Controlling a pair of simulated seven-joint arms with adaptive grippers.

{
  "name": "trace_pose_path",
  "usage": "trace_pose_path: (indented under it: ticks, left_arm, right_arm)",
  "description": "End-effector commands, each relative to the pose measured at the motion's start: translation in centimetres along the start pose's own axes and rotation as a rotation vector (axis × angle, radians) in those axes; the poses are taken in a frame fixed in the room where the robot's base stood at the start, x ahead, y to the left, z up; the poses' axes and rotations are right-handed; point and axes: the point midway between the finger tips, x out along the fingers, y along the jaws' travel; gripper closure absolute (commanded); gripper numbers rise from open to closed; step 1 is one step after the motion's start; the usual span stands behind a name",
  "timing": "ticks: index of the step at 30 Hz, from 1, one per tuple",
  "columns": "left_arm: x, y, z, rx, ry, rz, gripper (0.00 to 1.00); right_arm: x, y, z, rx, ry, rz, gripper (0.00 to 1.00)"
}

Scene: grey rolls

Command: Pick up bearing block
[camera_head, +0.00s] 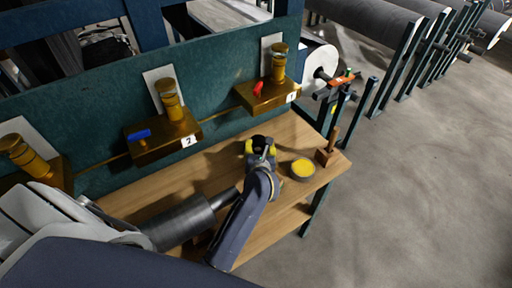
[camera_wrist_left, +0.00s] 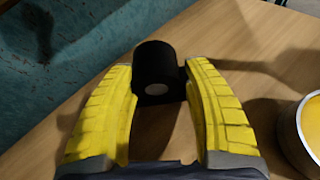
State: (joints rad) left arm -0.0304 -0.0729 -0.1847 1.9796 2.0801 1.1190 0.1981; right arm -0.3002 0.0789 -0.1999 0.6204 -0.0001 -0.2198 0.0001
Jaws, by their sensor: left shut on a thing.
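My left gripper (camera_head: 260,150), with yellow finger pads, is over the wooden bench near its middle. In the left wrist view the left gripper (camera_wrist_left: 164,100) is shut on a black, rounded piece, taken as the bearing block (camera_wrist_left: 158,65), between its fingertips. Its round end faces the camera, with a paler disc on it. In the head view the black bearing block (camera_head: 258,141) shows only in part at the fingers. I cannot tell whether it touches the bench or hangs just above it. My right gripper is not in view.
A round tin with yellow contents (camera_head: 302,168) stands right of the gripper, and a wooden-handled tool (camera_head: 327,152) stands beyond it. Brass units (camera_head: 163,137) line the teal back panel.

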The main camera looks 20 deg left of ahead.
Motion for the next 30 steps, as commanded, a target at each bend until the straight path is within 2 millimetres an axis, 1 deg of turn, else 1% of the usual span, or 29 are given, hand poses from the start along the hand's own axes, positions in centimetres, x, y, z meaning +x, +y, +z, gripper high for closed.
trace_pose_path:
  ticks: [1,6,14,17,20,27,30]
  left_arm:
    - [0.0,-0.1,-0.6,0.003,0.012,-0.003,0.79]
    - [0.0,-0.2,-0.8,0.003,0.016,-0.004,0.99]
    - [0.0,-0.3,-0.8,0.003,0.018,-0.006,1.00]
    - [-0.2,-0.3,-0.4,0.003,0.018,-0.006,1.00]
    - [-0.6,-0.1,0.7,0.001,0.015,-0.006,1.00]
    - [-2.0,0.6,4.6,0.000,0.006,-0.005,1.00]
    - [-2.5,0.9,6.0,0.000,0.006,-0.003,1.00]
  right_arm:
    - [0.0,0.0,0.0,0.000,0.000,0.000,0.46]
    - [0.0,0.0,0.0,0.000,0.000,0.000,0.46]
    - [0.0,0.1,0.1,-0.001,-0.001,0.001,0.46]
    - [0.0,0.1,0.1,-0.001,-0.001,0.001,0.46]
    - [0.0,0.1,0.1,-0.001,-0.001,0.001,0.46]
    - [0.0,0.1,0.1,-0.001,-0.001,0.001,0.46]
    - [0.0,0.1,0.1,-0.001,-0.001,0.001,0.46]
